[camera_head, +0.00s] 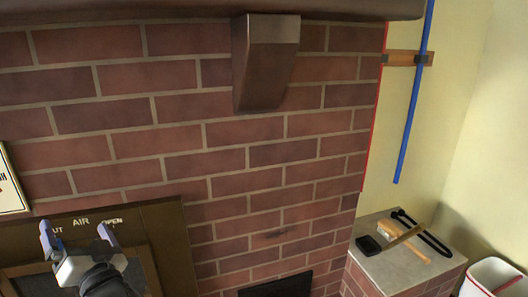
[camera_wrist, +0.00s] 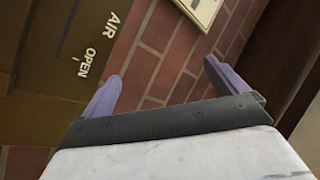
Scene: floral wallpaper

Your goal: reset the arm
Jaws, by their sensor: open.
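My gripper (camera_head: 76,232) is at the lower left of the head view, with its two bluish fingers spread apart and pointing up. Nothing is between them. It is in front of a brown panel (camera_head: 150,222) that carries the words AIR and OPEN. In the wrist view my gripper (camera_wrist: 162,82) also shows open and empty, its purple fingers wide apart. Behind the fingers there are the brick wall (camera_wrist: 160,50) and the brown panel (camera_wrist: 50,50). I cannot tell the exact gap between the fingers and the panel.
A brick chimney wall (camera_head: 240,160) fills most of the head view, with a corbel (camera_head: 265,65) jutting out under a dark mantel (camera_head: 180,10). At right a ledge (camera_head: 375,270) holds a brush (camera_head: 405,248) and dark tools. A blue pole (camera_head: 412,100) and a white bin (camera_head: 492,275) are there too.

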